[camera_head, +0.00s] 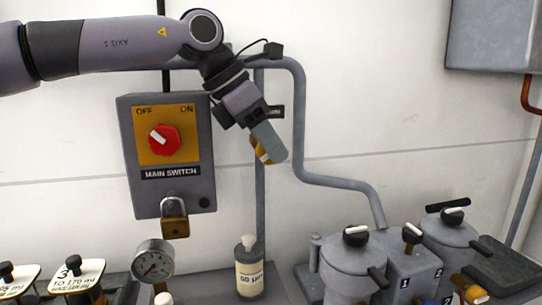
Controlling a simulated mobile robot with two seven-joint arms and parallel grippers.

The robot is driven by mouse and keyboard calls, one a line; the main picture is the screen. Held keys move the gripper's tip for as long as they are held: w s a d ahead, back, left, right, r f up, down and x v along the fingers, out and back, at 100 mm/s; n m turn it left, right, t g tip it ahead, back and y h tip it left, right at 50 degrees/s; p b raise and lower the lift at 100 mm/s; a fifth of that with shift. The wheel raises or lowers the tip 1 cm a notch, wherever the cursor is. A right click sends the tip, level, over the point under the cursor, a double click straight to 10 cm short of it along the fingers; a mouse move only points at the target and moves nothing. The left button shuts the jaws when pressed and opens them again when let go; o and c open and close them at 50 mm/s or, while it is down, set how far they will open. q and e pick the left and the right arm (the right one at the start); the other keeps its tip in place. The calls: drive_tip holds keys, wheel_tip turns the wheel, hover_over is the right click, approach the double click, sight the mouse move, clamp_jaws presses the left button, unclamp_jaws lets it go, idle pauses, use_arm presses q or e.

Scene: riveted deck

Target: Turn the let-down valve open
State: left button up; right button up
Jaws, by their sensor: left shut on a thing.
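My left gripper (268,148) is in front of the wall, right of the main switch box. It points down and is shut on a brass-coloured part (262,154), mostly hidden by the fingers. This part lies in line with a thin vertical grey pipe (260,205). I cannot tell whether it is the let-down valve or how its handle is turned. A small dark label (276,112) is partly hidden behind the gripper; its text is unreadable. My right gripper is not in view.
The main switch box (174,190) has a red knob (164,139) and a brass padlock (174,222) below. A gauge (153,261) and a bottle (249,272) stand lower. Grey lidded canisters (348,270) stand at lower right. A bent grey pipe (299,120) runs right of the gripper.

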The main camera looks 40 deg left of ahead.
use_arm(q)
drive_tip(key=shift+r+t, duration=0.1)
drive_tip(key=shift+t, duration=0.2)
drive_tip(key=o, duration=1)
drive_tip(key=shift+h, duration=0.3)
drive_tip(key=shift+c, duration=0.2)
drive_tip(key=v, duration=0.7)
